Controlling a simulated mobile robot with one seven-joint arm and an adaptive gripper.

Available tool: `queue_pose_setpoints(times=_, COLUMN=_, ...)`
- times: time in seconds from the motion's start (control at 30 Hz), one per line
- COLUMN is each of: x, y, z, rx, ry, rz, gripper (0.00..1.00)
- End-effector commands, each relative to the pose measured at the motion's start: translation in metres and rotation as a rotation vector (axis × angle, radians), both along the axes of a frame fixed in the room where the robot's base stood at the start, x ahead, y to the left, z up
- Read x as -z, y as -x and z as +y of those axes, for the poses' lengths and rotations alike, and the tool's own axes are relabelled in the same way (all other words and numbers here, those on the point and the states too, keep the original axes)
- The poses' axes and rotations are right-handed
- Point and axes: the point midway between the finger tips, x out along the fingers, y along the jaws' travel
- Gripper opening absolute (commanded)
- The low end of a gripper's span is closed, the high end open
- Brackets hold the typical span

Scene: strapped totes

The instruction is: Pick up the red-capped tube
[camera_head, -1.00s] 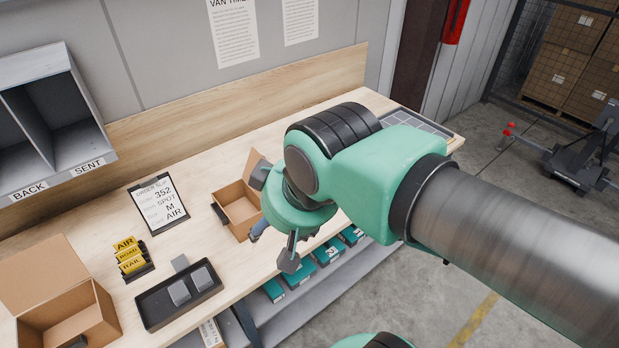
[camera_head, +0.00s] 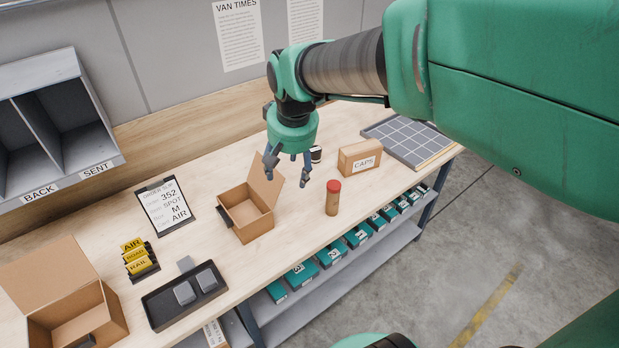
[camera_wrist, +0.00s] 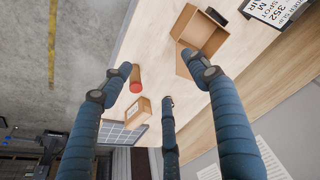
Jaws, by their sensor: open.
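The red-capped tube (camera_head: 332,198) is a brown cylinder with a red top. It stands upright on the workbench near the front edge, right of the small open box. In the wrist view the tube (camera_wrist: 136,79) shows beside the tip of the left finger, and I cannot tell how far apart they are. My gripper (camera_head: 287,175) is open and empty above the bench, left of and behind the tube in the head view. Its three dark blue fingers (camera_wrist: 156,88) are spread in the wrist view.
The small open carton (camera_head: 248,215) stands left of the tube. A CAPS box (camera_head: 360,158) and a gridded tray (camera_head: 411,140) are to the right. A small black and white item (camera_head: 316,154) stands behind the gripper. A black tray (camera_head: 160,314) lies at the left.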

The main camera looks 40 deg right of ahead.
Motion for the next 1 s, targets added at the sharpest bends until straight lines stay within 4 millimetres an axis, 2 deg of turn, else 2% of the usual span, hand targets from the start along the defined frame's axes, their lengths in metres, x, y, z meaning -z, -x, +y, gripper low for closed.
queue_pose_setpoints(times=0.2, x=0.033, y=-0.038, z=-0.056, rx=0.105, ry=-0.026, rz=0.07, gripper=0.6)
queue_pose_setpoints(times=0.37, x=0.064, y=-0.059, z=-0.099, rx=0.181, ry=-0.048, rz=0.115, gripper=0.6)
queue_pose_setpoints(times=0.5, x=0.096, y=-0.071, z=-0.138, rx=0.247, ry=-0.068, rz=0.155, gripper=0.6)
queue_pose_setpoints(times=0.7, x=0.145, y=-0.08, z=-0.19, rx=0.335, ry=-0.097, rz=0.207, gripper=0.6)
queue_pose_setpoints(times=0.8, x=0.165, y=-0.08, z=-0.209, rx=0.368, ry=-0.11, rz=0.225, gripper=0.6)
queue_pose_setpoints(times=1.0, x=0.187, y=-0.08, z=-0.229, rx=0.401, ry=-0.122, rz=0.243, gripper=0.6)
